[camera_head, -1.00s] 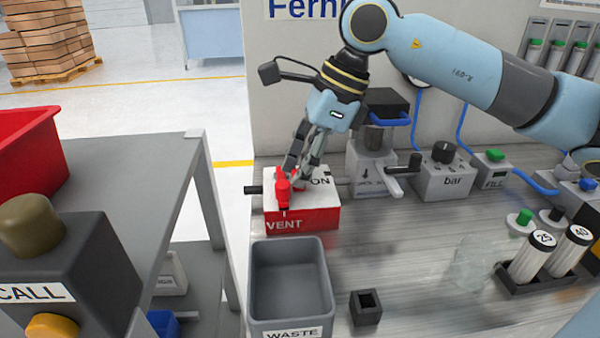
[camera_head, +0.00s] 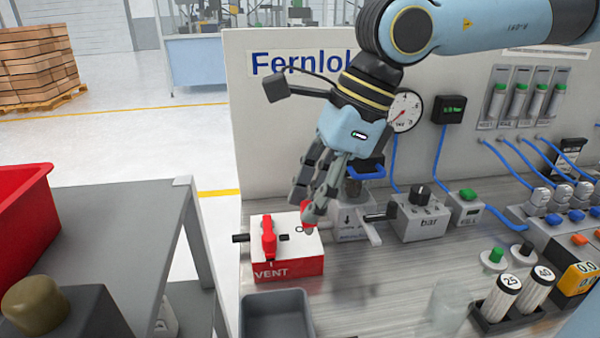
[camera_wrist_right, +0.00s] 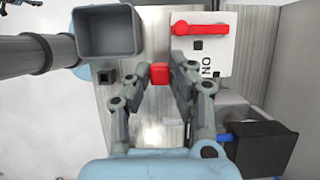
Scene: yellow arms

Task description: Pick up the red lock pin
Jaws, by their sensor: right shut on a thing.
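The red lock pin (camera_head: 308,213) is between the fingertips of my right gripper (camera_head: 312,205), above the right edge of the red-and-white vent box (camera_head: 290,262). In the right wrist view the red pin (camera_wrist_right: 160,75) shows between the two fingers, which are shut on it. The vent box has a red lever (camera_head: 268,240) on its top left, and a small dark square hole shows beside the lever. How far the pin is above the box is hard to tell. My left gripper is not in view.
A grey waste bin (camera_head: 277,316) stands in front of the vent box. A rack with two white cylinders (camera_head: 506,312) is at the right.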

